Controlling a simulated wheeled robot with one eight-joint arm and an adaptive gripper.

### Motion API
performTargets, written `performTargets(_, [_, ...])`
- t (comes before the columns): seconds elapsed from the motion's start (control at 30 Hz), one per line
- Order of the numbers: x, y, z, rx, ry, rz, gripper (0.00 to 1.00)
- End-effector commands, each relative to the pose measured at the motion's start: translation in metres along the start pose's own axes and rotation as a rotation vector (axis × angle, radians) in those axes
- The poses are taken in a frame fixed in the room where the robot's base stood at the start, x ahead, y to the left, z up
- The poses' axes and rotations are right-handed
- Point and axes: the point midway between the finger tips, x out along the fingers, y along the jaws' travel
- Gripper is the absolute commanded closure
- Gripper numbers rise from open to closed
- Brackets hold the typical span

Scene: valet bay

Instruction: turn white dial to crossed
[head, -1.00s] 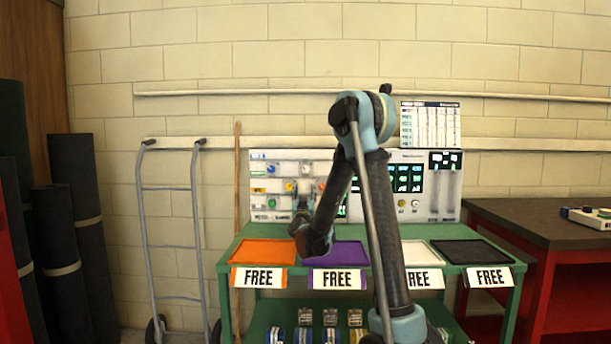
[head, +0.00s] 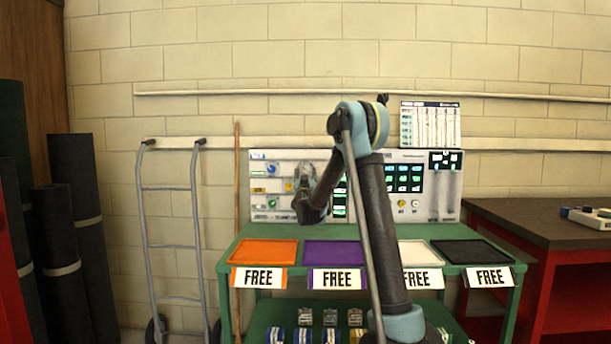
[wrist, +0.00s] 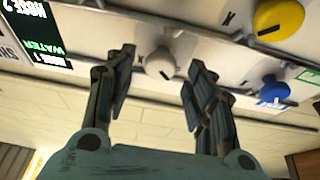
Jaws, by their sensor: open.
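The white dial (wrist: 160,63) shows on the panel in the wrist view, near the top centre. My gripper (wrist: 162,62) is open, with one finger on each side of the dial and visible space between dial and fingers. I cannot tell clearly which mark the dial points to. In the head view my gripper (head: 305,172) is in front of the panel's (head: 262,211) left part and hides the white dial.
In the wrist view a yellow dial (wrist: 278,18) and a blue dial (wrist: 272,90) sit to the right of the white dial. An orange tray (head: 264,252) and a purple tray (head: 334,254) lie on the green bench below. A screen (wrist: 38,35) is at upper left.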

Motion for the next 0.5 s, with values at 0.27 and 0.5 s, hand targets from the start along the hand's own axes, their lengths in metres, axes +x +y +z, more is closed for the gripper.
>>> performTargets(0.27, [0.022,0.0,0.0,-0.002,0.0,0.0,0.5])
performTargets(0.5, [0.023,0.0,0.0,-0.001,0.0,0.0,0.5])
